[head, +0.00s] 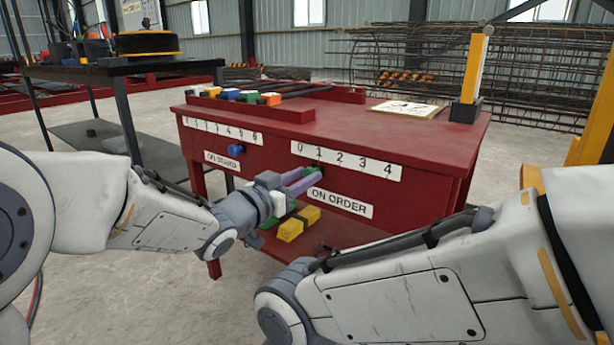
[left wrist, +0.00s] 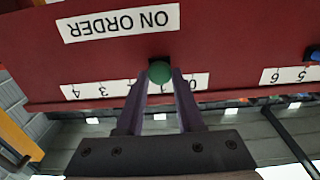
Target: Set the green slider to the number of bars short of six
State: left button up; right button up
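The green slider (head: 313,173) sits on the front of the red bench, under the 0 to 4 number strip (head: 347,160) and above the ON ORDER label (head: 339,201). My left gripper (head: 312,176) is at the knob. Its two purple fingers (left wrist: 160,78) lie along both sides of the knob and seem to touch it.
A blue knob (head: 236,150) sits at the left, under the strip reaching 6. Coloured caps (head: 231,94) line a red rail on the bench top (head: 350,125), with dark bars behind. A yellow block (head: 299,223) lies low, below my left gripper. A yellow post (head: 474,70) stands at the right.

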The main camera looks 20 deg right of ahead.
pick_arm(q)
jog(key=o, duration=0.4)
jog(key=shift+s+a, duration=0.25)
jog(key=shift+a, duration=0.1)
jog(key=p+v, duration=0.4)
jog(key=v, duration=0.5)
jog(key=shift+s+a, duration=0.25)
